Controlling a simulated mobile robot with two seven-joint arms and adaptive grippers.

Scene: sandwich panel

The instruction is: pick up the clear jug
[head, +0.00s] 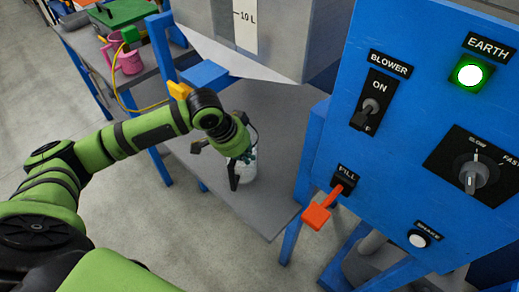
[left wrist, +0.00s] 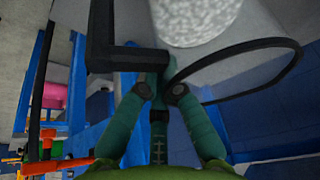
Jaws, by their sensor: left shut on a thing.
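The clear jug (head: 246,172) stands upright on the grey shelf below the hopper in the head view, its body pale and partly hidden by my left gripper. My left gripper (head: 243,156) reaches down over the jug's near side and is shut on it. In the left wrist view, the green fingers of my left gripper (left wrist: 158,82) come together at dark thin parts beside a pale, speckled round surface. Exactly which part of the jug lies between the fingertips is hard to tell. My right gripper does not show.
The hopper (head: 245,30) with a 10 L mark hangs above the grey shelf (head: 275,125). The blue control panel (head: 420,110) stands right, with an orange-red fill lever (head: 317,216) sticking out. A pink jug (head: 128,62) stands on a table at the back left.

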